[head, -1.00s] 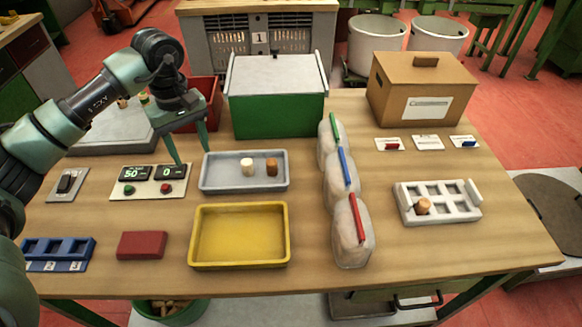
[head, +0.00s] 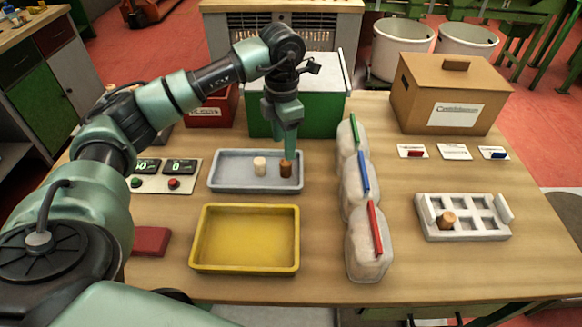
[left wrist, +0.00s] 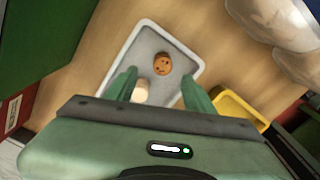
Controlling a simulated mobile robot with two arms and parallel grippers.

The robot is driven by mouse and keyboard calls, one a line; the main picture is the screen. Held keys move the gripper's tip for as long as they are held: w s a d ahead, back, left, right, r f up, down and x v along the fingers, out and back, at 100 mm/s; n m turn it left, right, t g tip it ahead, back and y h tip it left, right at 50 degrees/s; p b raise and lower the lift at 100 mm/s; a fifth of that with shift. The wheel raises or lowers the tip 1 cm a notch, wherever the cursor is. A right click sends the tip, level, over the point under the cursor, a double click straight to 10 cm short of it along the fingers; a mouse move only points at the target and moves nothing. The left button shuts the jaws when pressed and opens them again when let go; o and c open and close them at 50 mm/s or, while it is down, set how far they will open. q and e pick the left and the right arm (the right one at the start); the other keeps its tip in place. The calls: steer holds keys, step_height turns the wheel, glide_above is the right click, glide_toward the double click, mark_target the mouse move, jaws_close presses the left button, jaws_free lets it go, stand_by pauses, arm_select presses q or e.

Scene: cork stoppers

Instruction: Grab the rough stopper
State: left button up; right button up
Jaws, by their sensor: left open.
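A brown stopper (head: 286,171) stands in the right half of the grey tray (head: 222,187). In the left wrist view the brown stopper (left wrist: 162,63) shows dark pits on its top. A pale, smoother-looking stopper (head: 260,166) stands just left of it in the tray. My left gripper (head: 288,151) is open and points down over the brown stopper, with nothing held. In the left wrist view the left gripper's fingers (left wrist: 158,85) are spread, and the pale stopper (left wrist: 140,92) lies by one finger. My right gripper is out of view.
A yellow tray (head: 244,265) lies in front of the grey one. A green box (head: 325,112) stands behind. Clear bags with coloured clips (head: 366,258) stand to the right. A white rack (head: 476,233) at far right holds one cork (head: 446,219).

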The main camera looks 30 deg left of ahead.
mark_target(285, 162)
arm_select(q)
steer(key=f, duration=0.1)
steer(key=f+p, duration=0.1)
steer(key=f, duration=0.2)
steer(key=shift+d+f+p, duration=0.25)
steer(key=shift+f+p, duration=0.05)
steer(key=shift+f, duration=0.6)
jaws_close()
